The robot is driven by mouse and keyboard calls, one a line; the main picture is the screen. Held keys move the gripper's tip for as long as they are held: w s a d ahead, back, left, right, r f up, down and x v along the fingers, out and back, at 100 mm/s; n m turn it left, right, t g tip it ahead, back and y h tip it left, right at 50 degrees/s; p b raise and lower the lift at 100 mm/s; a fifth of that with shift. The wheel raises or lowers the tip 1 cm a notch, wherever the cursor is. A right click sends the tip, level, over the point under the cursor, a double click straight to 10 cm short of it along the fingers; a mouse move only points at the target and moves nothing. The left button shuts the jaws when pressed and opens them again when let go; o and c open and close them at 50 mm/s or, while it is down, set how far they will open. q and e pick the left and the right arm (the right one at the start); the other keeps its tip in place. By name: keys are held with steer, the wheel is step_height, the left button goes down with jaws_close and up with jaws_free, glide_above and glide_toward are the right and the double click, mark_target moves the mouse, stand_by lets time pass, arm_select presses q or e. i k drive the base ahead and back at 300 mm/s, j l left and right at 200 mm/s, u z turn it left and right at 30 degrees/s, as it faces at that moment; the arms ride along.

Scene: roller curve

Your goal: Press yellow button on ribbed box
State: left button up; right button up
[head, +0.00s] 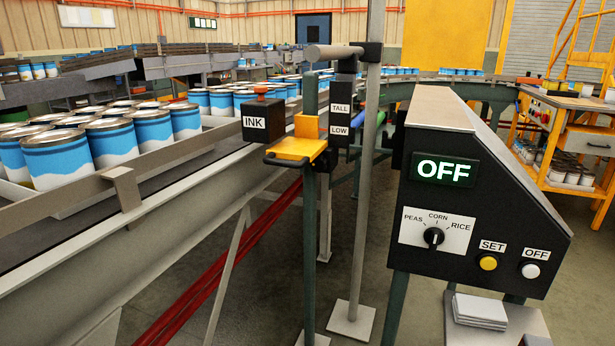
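A black control box (500,216) with a grey sloped top stands on green legs at the right. I see no clear ribs on it. A round yellow button (488,263) sits low on its front, under a SET label. A white button (531,271) under an OFF label is just to its right. A lit green OFF display (443,170) is above. A dial (433,237) marked PEAS, CORN and RICE points up toward CORN. Neither of my grippers shows in the head view, and nothing covers the yellow button.
A conveyor with blue and white cans (108,140) runs along the left. Posts carry an INK box (263,121), a yellow tray (297,149) and a TALL/LOW box (341,115). White pads (480,311) lie on a low shelf under the control box. A yellow workbench (575,135) stands far right.

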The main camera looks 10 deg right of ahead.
mark_target(487, 263)
steer(key=z, duration=1.35)
